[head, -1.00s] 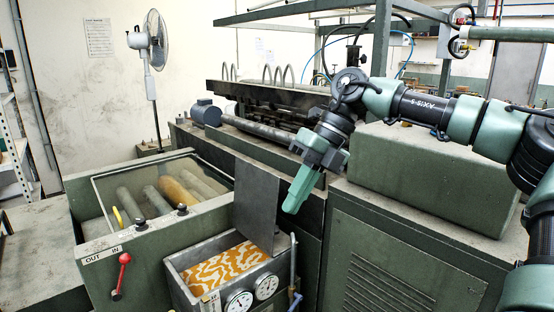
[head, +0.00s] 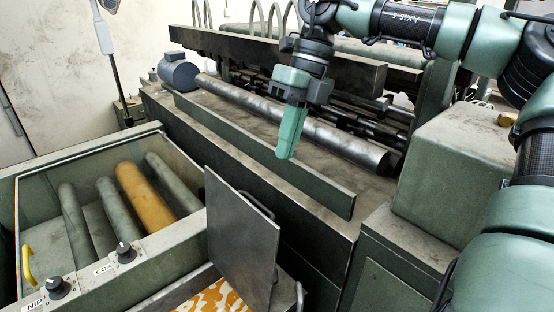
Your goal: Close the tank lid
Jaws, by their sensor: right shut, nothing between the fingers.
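The tank lid (head: 238,235) is a flat dark grey metal plate standing upright, open, above the tank. A bar handle (head: 262,205) shows at its right edge. The tank's metal rim (head: 180,289) shows at the bottom of the picture. Part of the orange and white patterned surface (head: 218,298) inside it is visible, and the rest is cut off or hidden by the lid. My right gripper (head: 287,150) points down with its green fingers shut and empty. It shows above and right of the lid's top edge, apart from it. My left gripper is out of view.
Left of the lid is an open green bin (head: 100,160) holding several grey rollers and one orange roller (head: 145,195). Knobs sit on its front edge. A long green rail (head: 260,150) and a metal roller (head: 300,125) lie behind. A green box (head: 455,165) stands at right.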

